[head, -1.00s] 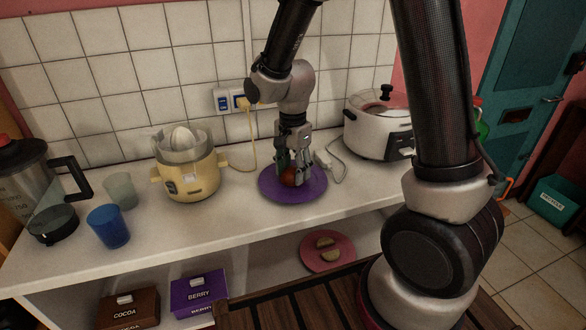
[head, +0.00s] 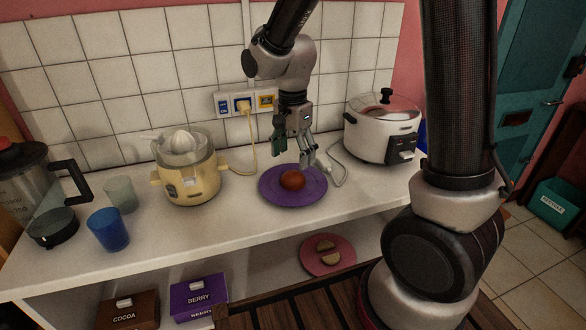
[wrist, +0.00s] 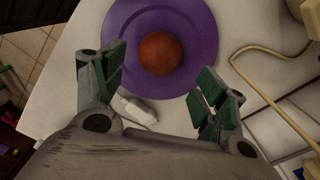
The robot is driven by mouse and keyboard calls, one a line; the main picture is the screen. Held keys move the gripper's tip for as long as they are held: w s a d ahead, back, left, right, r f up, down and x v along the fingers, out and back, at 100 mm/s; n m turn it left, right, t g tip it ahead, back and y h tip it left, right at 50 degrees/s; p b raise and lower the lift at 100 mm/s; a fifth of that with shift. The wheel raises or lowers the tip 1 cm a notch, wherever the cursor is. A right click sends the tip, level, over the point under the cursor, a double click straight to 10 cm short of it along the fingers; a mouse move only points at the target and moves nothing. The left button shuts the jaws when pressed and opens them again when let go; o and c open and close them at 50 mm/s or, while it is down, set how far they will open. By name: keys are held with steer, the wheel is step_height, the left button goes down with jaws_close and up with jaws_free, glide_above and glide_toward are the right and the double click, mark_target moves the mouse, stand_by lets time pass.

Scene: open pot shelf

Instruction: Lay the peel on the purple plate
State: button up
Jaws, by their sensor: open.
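The purple plate (head: 270,198) lies on the white counter. A round reddish-orange piece (head: 292,180), perhaps the peel, rests on the middle of it. In the wrist view the piece (wrist: 160,53) looks like a rounded dome on the purple plate (wrist: 205,38). I cannot tell whether it is hollow underneath. My gripper (head: 295,150) is open and empty, above and behind the piece, with its fingers apart from it. The wrist view shows the open fingers of my gripper (wrist: 165,85) with bare counter and a white plug-like object between them.
A yellow juicer (head: 187,182) stands left of the plate and a white cooker (head: 380,135) right. A blue cup (head: 108,230), a clear cup (head: 121,194) and a jug (head: 45,190) are at far left. A pink plate (head: 312,265) with two pale pieces sits on the lower shelf.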

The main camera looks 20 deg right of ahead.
mark_target(294, 172)
steer(key=s+d+r+n+t, duration=0.2)
steer(key=s+d+r+n, duration=0.45)
steer(key=r, duration=0.65)
steer(key=s+d+r+n+t, duration=0.2)
steer(key=s+d+n, duration=0.3)
steer(key=s, duration=0.8)
steer(key=d, duration=0.3)
steer(key=shift+d, duration=0.2)
steer(key=shift+n, duration=0.25)
